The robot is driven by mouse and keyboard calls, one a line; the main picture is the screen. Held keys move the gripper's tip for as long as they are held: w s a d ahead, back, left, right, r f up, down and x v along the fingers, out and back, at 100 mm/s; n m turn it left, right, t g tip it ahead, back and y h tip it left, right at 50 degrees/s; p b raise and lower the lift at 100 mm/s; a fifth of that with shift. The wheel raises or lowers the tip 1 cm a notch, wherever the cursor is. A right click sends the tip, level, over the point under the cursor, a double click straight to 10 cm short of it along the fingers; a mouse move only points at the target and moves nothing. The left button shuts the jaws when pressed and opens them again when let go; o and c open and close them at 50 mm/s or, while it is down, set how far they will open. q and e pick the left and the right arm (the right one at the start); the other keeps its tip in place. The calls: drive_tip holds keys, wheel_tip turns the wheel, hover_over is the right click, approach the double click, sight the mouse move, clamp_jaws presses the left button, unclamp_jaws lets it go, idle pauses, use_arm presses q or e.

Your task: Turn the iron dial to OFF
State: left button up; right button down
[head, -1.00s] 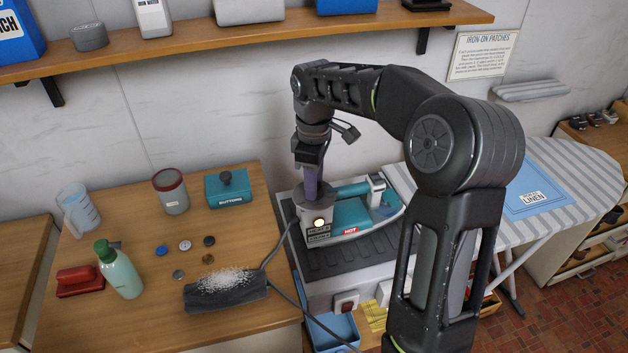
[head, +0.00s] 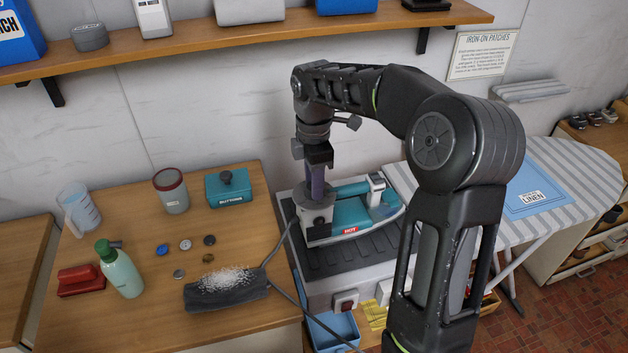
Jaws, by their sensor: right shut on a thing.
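The teal iron (head: 352,213) lies on a dark ribbed rest (head: 345,255), with a red HOT tag on its near side. My right gripper (head: 315,197) points down at the iron's grey left end (head: 316,224) and is shut on the dial there. The fingers hide the dial, so its setting cannot be read. No lit lamp or lettering shows on the grey end. My left gripper is not in view.
My right arm hides part of the striped ironing board (head: 575,165). A cord runs from the iron past a dark pad (head: 226,296) with white grains. A green bottle (head: 120,270), a teal button box (head: 228,188) and several loose buttons stand left. A shelf (head: 250,38) spans above.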

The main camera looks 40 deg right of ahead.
drive_tip(key=c, duration=1)
unclamp_jaws()
drive_tip(key=shift+o, duration=0.2)
wheel_tip(320, 180, up, 6)
drive_tip(key=shift+f+b, duration=0.25)
drive_tip(key=shift+b, duration=0.25)
drive_tip(key=shift+r+p, duration=0.65)
drive_tip(key=shift+r, duration=0.55)
